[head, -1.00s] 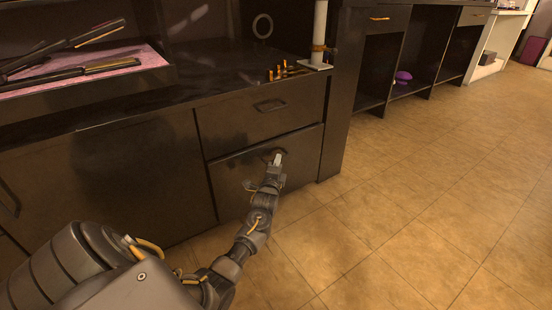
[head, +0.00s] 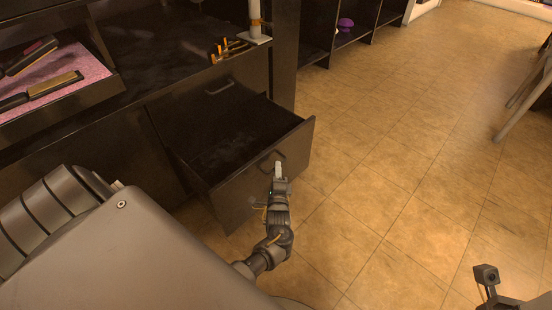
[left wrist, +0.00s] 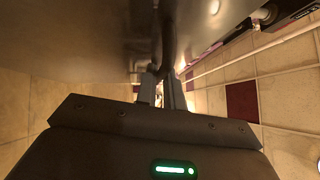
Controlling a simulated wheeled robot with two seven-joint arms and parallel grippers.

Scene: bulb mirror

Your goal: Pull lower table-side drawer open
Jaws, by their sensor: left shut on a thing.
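The lower drawer (head: 238,200) is dark and glossy and stands pulled well out of the cabinet. Its inside is visible in the head view and looks empty. Its handle (head: 262,164) is a dark bar on the front panel. My left gripper (head: 278,170) is shut on this handle; in the left wrist view its fingers (left wrist: 162,88) close around the dark bar against the drawer front.
The tiled floor (head: 400,150) right of the drawer is clear. A stool-like leg (head: 525,95) stands far right.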

